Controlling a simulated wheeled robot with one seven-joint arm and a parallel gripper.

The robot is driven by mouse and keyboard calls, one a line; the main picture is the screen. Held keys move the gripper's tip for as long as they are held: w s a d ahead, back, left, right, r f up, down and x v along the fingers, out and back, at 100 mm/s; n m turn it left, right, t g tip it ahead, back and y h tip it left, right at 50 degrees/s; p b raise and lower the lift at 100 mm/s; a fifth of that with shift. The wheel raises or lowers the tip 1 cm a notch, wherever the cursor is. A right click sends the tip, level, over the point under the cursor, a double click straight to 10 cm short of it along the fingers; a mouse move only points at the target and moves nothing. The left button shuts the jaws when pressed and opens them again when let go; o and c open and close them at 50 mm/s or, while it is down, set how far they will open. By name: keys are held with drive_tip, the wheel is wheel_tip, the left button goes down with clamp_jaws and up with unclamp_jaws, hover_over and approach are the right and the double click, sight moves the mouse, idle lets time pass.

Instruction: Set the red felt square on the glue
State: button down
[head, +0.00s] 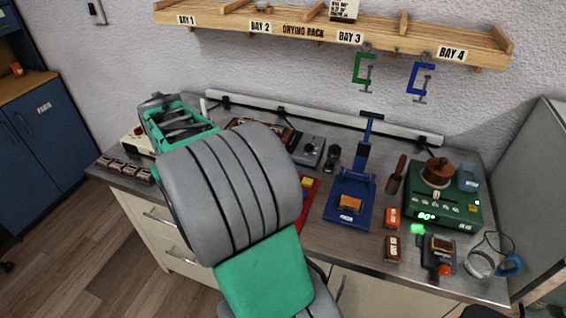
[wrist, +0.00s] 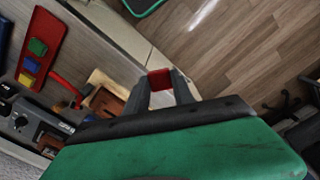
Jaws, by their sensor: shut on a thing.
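My gripper (wrist: 162,92) is shut on the red felt square (wrist: 159,78), held at the fingertips in the wrist view. The felt is above and apart from the surfaces below it. A wooden part (wrist: 106,102) sits in a light wooden holder beside a red clamp handle, just left of the fingers in the wrist view. I cannot make out glue on it. In the head view my arm hides the fingertips, the red felt and part of the bench.
A red tray (wrist: 43,45) holds yellow, blue and green squares. In the head view, a blue press (head: 348,207), a green heated unit (head: 437,207) and small boxes fill the bench's right. A drying rack (head: 305,30) with clamps hangs above.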

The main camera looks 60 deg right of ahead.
drive_tip(key=s+d+m+p, duration=0.1)
drive_tip(key=s+d+m, duration=0.3)
drive_tip(key=d, duration=0.7)
drive_tip(key=m+p, duration=0.4)
drive_tip(key=m, duration=0.3)
approach(351, 202)
drive_tip(key=shift+w+f+b, duration=0.1)
drive_tip(key=shift+f+b, duration=2.05)
drive_tip(key=shift+f, duration=0.7)
drive_tip(key=shift+a+r, duration=0.1)
drive_tip(key=shift+f+b, duration=0.3)
drive_tip(key=shift+f, duration=0.3)
drive_tip(key=c, duration=1)
unclamp_jaws()
